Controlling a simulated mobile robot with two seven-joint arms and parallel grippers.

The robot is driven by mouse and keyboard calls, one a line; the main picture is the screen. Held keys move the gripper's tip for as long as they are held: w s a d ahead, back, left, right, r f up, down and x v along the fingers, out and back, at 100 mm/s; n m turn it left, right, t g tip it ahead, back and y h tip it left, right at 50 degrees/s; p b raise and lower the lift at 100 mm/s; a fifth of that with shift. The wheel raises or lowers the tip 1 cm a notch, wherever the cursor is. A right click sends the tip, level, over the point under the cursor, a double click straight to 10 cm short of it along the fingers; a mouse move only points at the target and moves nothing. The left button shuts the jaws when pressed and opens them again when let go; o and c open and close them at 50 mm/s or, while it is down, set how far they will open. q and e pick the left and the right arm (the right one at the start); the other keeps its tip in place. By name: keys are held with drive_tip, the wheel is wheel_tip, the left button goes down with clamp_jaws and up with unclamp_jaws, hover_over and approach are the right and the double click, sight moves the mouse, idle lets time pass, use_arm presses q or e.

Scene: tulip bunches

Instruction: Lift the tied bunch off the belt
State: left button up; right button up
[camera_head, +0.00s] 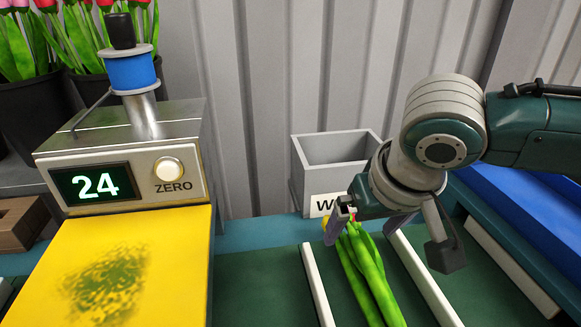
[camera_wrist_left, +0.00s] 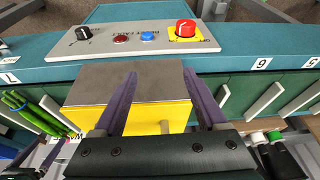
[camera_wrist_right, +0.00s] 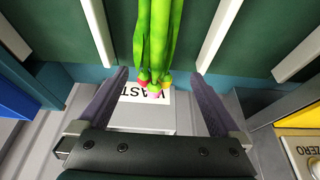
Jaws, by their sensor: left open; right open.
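The bunch (camera_head: 367,268) of long green stems lies on the dark green belt between two white dividers. Its small red and yellow heads point toward the grey bin; it also shows in the right wrist view (camera_wrist_right: 157,40). I cannot make out the tie. My right gripper (camera_head: 368,222) is open above the head end, and in its wrist view (camera_wrist_right: 158,76) the fingers stand apart on either side of the heads, not closed on them. My left gripper (camera_wrist_left: 160,74) is open and empty over a yellow box with a grey top (camera_wrist_left: 125,82). The head view does not show it.
A grey bin (camera_head: 335,170) with a partly hidden label stands behind the belt. A scale (camera_head: 125,170) reading 24, with a blue spool on top, and a yellow stained surface (camera_head: 165,260) are at left. A control panel (camera_wrist_left: 135,38) with a red button lies beyond my left gripper.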

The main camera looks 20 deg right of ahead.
sight(361, 241)
drive_tip(key=x, duration=0.1)
drive_tip(key=b+x, duration=0.1)
drive_tip(key=x, duration=0.3)
drive_tip(key=shift+s+d+f+b, duration=0.2)
drive_tip(key=shift+d+f+b, duration=0.05)
drive_tip(key=shift+f+b, duration=0.1)
drive_tip(key=shift+r, duration=0.1)
drive_tip(key=shift+c, duration=0.2)
drive_tip(key=c, duration=1.3)
drive_tip(key=shift+o, duration=0.2)
